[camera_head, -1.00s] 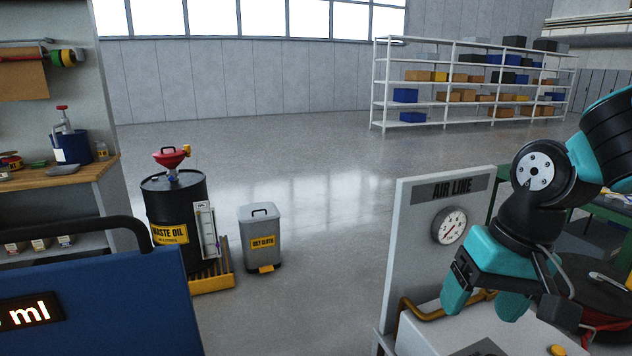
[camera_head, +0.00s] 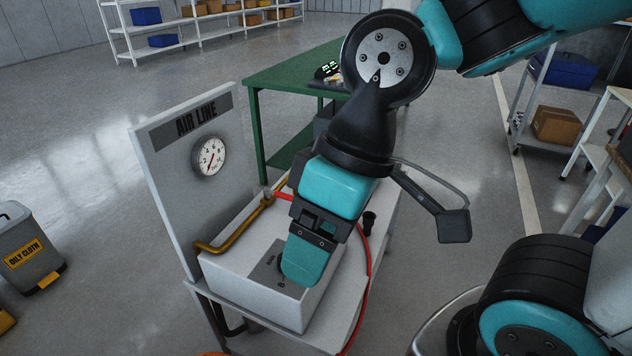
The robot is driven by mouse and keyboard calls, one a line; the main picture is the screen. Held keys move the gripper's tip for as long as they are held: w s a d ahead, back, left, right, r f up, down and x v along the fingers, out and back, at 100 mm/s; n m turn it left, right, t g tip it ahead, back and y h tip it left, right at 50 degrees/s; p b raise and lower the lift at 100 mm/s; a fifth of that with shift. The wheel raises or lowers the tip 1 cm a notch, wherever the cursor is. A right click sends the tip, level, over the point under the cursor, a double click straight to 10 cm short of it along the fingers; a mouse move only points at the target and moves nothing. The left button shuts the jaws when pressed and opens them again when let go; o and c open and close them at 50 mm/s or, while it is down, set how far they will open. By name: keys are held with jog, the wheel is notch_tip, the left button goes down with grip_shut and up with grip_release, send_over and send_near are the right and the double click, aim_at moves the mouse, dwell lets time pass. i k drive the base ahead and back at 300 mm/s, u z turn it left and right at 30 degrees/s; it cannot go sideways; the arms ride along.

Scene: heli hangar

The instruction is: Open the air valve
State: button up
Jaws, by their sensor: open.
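The air line stand has a grey upright panel (camera_head: 165,178) marked AIR LINE, with a round white gauge (camera_head: 209,157). A brass pipe (camera_head: 240,233) bends along the top of the white box (camera_head: 230,277) in front of the panel. A grey plate (camera_head: 262,262) lies on the box top. My gripper (camera_head: 303,262) is over this plate, its teal fingers pointing down, and it is open. The fingers overlap in this view, so the gap between them does not show.
A red hose (camera_head: 366,265) runs down the right side of the stand. A green table (camera_head: 290,75) stands behind it. An oily cloth bin (camera_head: 27,250) is at the left, and white shelving (camera_head: 185,25) is at the back. Floor is clear between bin and stand.

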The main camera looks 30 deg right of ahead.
aim_at(267, 192)
jog(key=z, duration=0.15)
jog(key=k, duration=1.3)
jog(key=z, duration=0.5)
jog(key=i, duration=1.8)
jog(key=u, duration=0.7)
